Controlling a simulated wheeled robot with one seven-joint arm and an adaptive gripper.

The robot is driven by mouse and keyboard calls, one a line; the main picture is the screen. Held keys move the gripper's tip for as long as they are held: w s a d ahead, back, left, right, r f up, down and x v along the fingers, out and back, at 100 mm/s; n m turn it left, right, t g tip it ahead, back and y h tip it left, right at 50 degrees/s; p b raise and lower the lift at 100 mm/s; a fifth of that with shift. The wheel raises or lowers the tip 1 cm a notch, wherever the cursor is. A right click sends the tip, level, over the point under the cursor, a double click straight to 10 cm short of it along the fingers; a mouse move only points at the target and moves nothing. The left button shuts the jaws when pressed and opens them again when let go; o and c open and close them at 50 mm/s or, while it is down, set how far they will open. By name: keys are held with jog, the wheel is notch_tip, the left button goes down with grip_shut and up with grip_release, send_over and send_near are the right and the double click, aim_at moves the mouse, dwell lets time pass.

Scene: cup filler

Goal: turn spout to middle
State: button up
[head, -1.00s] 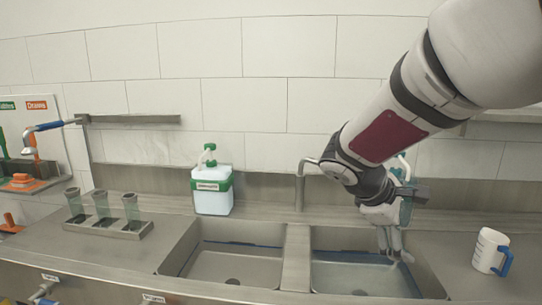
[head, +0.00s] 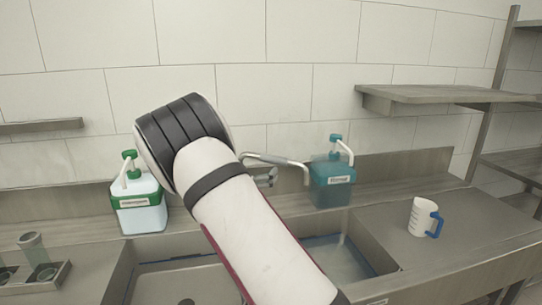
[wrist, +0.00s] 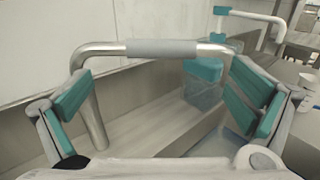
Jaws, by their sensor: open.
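The spout (wrist: 150,48) is a bent metal pipe with a grey sleeve on its level part. In the wrist view its upright stands at left and its level arm runs right, in front of the gripper. In the head view the spout (head: 282,160) shows past my arm, pointing right to the right basin side near the teal bottle; its base is hidden. My gripper (wrist: 160,75) is open, with teal-padded fingers on either side of the pipe and nothing clamped. Contact cannot be told. My arm mostly hides the gripper in the head view.
The sink's right basin (head: 375,250) and left basin (head: 125,275) lie below. A teal pump bottle (head: 332,185) stands close right of the spout. A green-capped pump bottle (head: 140,208) stands left. A white jug (head: 424,217) sits on the right counter.

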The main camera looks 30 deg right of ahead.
aim_at(274, 157)
jog(key=x, duration=1.3)
jog(key=shift+d, duration=0.1)
jog(key=c, duration=1.4)
